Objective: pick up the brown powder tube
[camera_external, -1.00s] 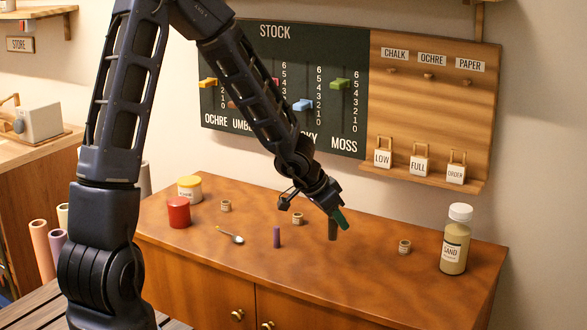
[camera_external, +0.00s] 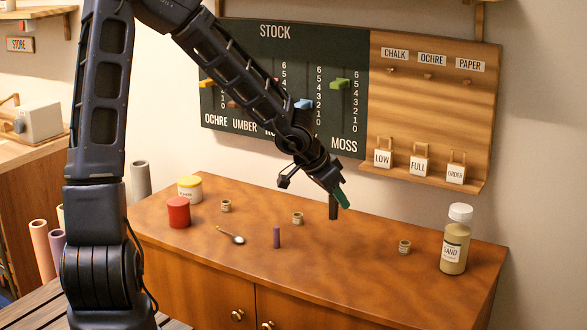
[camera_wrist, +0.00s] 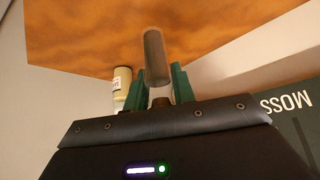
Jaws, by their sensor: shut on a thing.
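The brown powder tube (camera_external: 333,207) is a small grey-brown cylinder. It hangs upright from my gripper (camera_external: 338,196), above the wooden cabinet top (camera_external: 370,255). In the wrist view the tube (camera_wrist: 155,55) sits between the two green fingertips of my gripper (camera_wrist: 157,85), which are shut on it. Its lower end looks clear of the cabinet top.
A purple tube (camera_external: 276,237) stands left of my gripper. A spoon (camera_external: 231,235), a red jar (camera_external: 178,212), a yellow-lidded jar (camera_external: 190,188) and several small ring holders (camera_external: 297,218) are on the top. A sand bottle (camera_external: 455,240) stands right. The stock board (camera_external: 290,85) is behind.

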